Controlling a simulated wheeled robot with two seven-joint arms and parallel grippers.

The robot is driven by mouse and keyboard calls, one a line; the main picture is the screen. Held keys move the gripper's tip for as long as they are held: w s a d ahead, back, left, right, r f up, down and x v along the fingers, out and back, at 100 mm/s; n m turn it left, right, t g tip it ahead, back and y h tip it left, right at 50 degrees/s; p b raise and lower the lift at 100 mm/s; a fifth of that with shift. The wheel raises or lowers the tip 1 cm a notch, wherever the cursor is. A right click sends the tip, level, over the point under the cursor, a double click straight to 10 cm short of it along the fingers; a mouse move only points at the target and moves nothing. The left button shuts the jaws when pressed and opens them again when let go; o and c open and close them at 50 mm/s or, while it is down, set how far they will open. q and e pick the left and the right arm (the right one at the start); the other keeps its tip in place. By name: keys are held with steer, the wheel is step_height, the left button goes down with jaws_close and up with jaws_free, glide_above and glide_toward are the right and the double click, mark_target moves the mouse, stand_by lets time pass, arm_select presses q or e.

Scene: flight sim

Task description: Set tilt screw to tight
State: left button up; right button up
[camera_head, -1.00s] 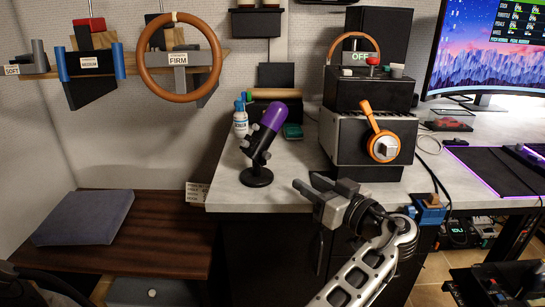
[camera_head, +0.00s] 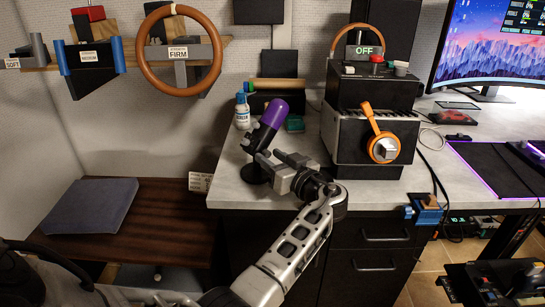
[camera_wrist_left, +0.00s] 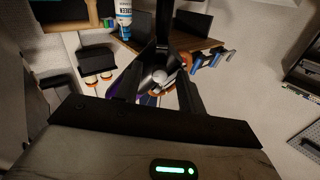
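A microphone with a purple head (camera_head: 273,113) stands tilted on a round black base (camera_head: 252,174) near the left edge of the grey desk (camera_head: 232,190). My left gripper (camera_head: 268,157) is just in front of its lower body, and its fingers partly cover the stand. In the left wrist view, the two dark fingers (camera_wrist_left: 158,92) are spread, with a round pale knob (camera_wrist_left: 160,76), probably the tilt screw, showing between them. Whether they touch it I cannot tell. I see no tight or loose marking. My right gripper is not in view.
A black box unit with an orange lever (camera_head: 381,142) stands right of the microphone. A white bottle (camera_head: 242,111) and a green box (camera_head: 294,123) are behind it. A steering wheel (camera_head: 179,50) hangs on the wall rack. A lower brown table (camera_head: 150,240) is at left.

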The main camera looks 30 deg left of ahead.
arm_select(q)
jaws_close()
